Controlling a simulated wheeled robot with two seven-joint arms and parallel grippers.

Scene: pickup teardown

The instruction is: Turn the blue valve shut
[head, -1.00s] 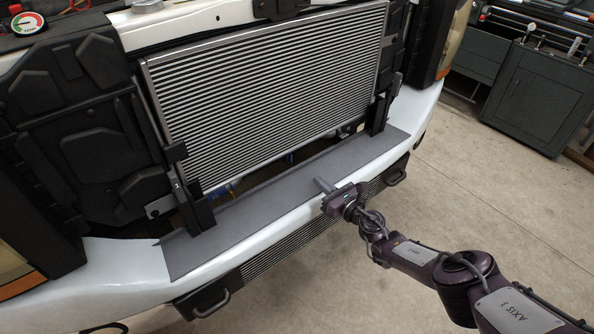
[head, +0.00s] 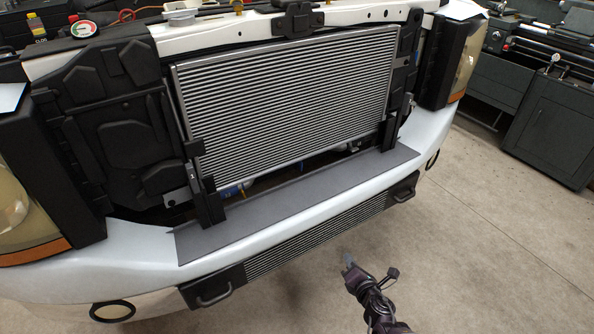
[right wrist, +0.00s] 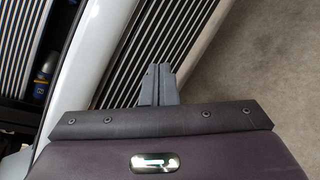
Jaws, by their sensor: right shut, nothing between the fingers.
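A small blue part (head: 230,190) shows in the dark gap under the radiator's lower left end in the head view. A blue part (right wrist: 41,84) also shows at the left of the right wrist view, between the radiator and the bumper. I cannot tell for sure whether either is the blue valve, and no handle shows clearly. My right gripper (head: 349,262) is below and in front of the bumper, apart from the blue part. Its grey fingers (right wrist: 159,80) are shut and empty in front of the lower grille. My left gripper is out of view.
The radiator (head: 290,95) stands behind the grey bumper top (head: 300,195). The white bumper (head: 120,265), lower grille (head: 320,240) and tow hooks (head: 214,298) jut out before it. Dark cabinets (head: 550,125) stand at the right. The concrete floor (head: 480,240) in front is clear.

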